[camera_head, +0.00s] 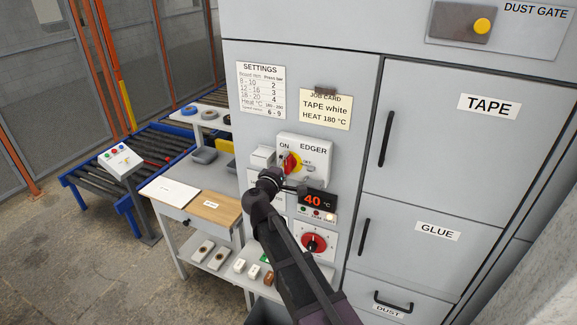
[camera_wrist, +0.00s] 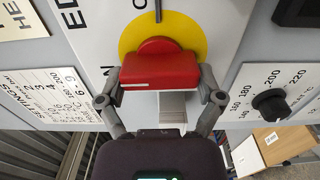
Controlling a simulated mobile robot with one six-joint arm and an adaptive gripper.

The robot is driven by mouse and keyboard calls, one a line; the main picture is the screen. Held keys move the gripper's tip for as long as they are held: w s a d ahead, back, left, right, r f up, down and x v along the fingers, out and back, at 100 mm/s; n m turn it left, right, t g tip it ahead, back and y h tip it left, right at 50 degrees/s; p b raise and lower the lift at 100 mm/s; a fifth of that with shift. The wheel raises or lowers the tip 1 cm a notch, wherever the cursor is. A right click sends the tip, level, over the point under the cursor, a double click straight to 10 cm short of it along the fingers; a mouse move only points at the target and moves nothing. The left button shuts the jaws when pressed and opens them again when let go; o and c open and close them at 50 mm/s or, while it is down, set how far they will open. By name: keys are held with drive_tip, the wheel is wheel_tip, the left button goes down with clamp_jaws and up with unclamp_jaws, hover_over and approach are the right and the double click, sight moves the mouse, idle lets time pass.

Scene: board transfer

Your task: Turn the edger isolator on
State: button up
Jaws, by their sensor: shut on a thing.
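The edger isolator is a pale plate (camera_head: 318,150) on the grey cabinet front, with ON at its upper left, OFF to the right and EDGER printed beside them. Its red handle (camera_wrist: 160,72) sits on a yellow disc (camera_wrist: 195,35). In the head view the red handle (camera_head: 291,162) is partly hidden by my gripper (camera_head: 288,180). In the wrist view my gripper (camera_wrist: 161,82) has one finger at each end of the red handle and is shut on it. The handle lies across the wrist picture; which label it points at is unclear.
Just below are a display (camera_head: 314,201) reading 40 °C and a red dial (camera_head: 314,243). The wrist view shows a black heat dial (camera_wrist: 270,102) close on the right. A side table (camera_head: 178,217) and a blue roller conveyor (camera_head: 95,187) stand left.

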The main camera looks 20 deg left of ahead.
drive_tip(key=o, duration=0.9)
drive_tip(key=shift+c, duration=0.2)
drive_tip(key=s+a, duration=0.1)
drive_tip(key=s, duration=1.1)
drive_tip(key=shift+d, duration=0.1)
